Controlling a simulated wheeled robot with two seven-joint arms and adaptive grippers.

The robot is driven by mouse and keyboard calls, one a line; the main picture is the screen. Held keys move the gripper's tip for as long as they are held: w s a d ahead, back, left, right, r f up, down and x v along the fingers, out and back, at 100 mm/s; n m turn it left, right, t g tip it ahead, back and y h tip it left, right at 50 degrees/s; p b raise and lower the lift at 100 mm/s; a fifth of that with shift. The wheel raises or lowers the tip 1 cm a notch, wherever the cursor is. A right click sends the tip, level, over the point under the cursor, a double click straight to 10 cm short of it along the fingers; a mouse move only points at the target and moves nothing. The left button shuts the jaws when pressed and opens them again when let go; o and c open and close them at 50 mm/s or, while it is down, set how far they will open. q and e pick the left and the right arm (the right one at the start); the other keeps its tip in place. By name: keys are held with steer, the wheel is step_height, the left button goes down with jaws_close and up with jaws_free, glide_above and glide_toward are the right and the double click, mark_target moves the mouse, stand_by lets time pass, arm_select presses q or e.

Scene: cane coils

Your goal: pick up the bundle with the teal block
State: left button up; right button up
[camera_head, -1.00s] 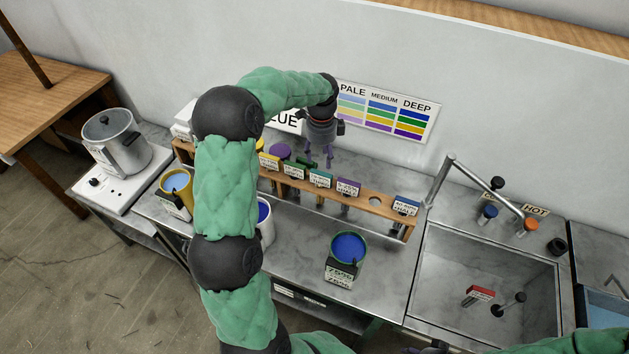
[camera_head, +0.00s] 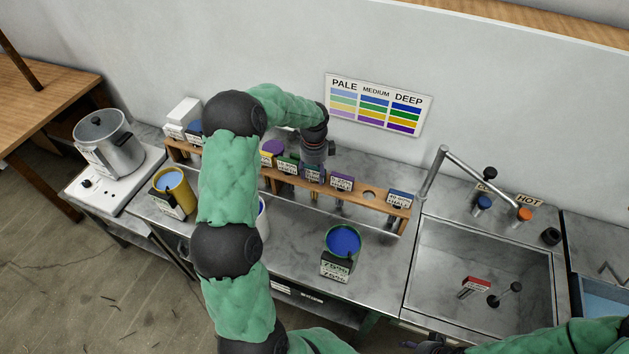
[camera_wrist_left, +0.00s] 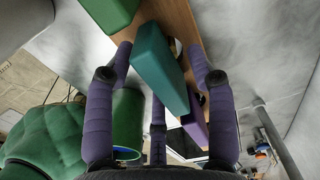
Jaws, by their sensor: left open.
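The teal block (camera_wrist_left: 160,65) lies between the spread purple fingers of my left gripper (camera_wrist_left: 160,85) in the left wrist view. The fingers are apart and I see no clear grip on it. In the head view the left gripper (camera_head: 314,165) is low over the wooden rack, at the teal block (camera_head: 312,174), which it partly covers. The bundle under the block is mostly hidden. A green block (camera_wrist_left: 112,10) and a purple block (camera_wrist_left: 195,122) flank the teal one. My right gripper (camera_head: 432,347) shows only as a dark part at the bottom edge.
The wooden rack (camera_head: 370,208) also holds a blue-labelled block (camera_head: 399,198) to the right, past an empty hole. A pot of blue liquid (camera_head: 343,242) stands in front. A sink (camera_head: 480,260) with a tall tap is at right. The wall with a colour chart (camera_head: 377,105) is behind.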

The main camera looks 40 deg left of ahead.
arm_select(q)
steer(key=shift+f, duration=0.1)
jaws_close()
